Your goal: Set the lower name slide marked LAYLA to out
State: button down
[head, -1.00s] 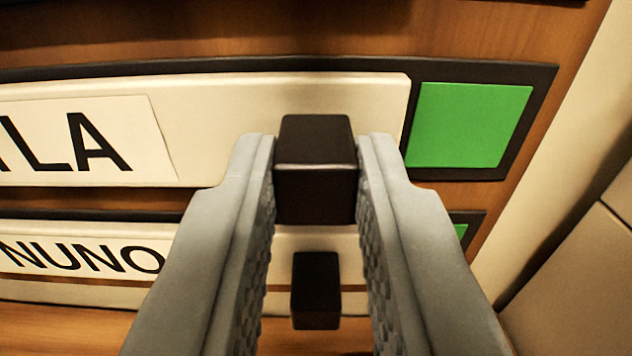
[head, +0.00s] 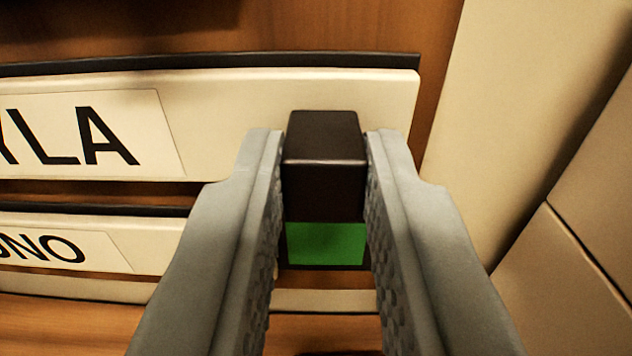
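The cream name slide (head: 230,100) carries a white label (head: 150,130) whose visible letters end in "LA"; the rest is cut off at the left edge. Its right end reaches the right end of its dark track (head: 419,62), and no green shows in this row. My gripper (head: 324,165) is shut on the slide's black knob (head: 323,165), with one finger at each side of it.
A second cream slide (head: 158,240) with a label ending in "NO" lies below, with a green patch (head: 326,243) to its right, seen between my fingers. A pale wall surface (head: 500,100) stands close at the right. Brown wood (head: 200,30) surrounds the tracks.

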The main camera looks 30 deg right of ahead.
jog(key=c, duration=1.3)
grip_release()
jog(key=shift+s+d, duration=0.15)
jog(key=shift+d, duration=0.1)
jog(key=v, duration=1.7)
jog(key=shift+s+a, duration=0.1)
jog(key=shift+a, duration=0.15)
jog(key=s+a+n+y, duration=0.2)
jog(key=s+a+y, duration=0.1)
jog(key=a, duration=0.7)
jog(key=s+a+n+t+y, duration=0.1)
jog(key=s+a, duration=0.4)
jog(key=a, duration=0.5)
jog(key=s+a+f+n+t+y, duration=0.1)
jog(key=s+a+n+y, duration=0.2)
jog(key=a, duration=0.7)
jog(key=shift+s+a+y, duration=0.15)
jog(key=shift+s+y, duration=0.3)
jog(key=shift+y, duration=0.65)
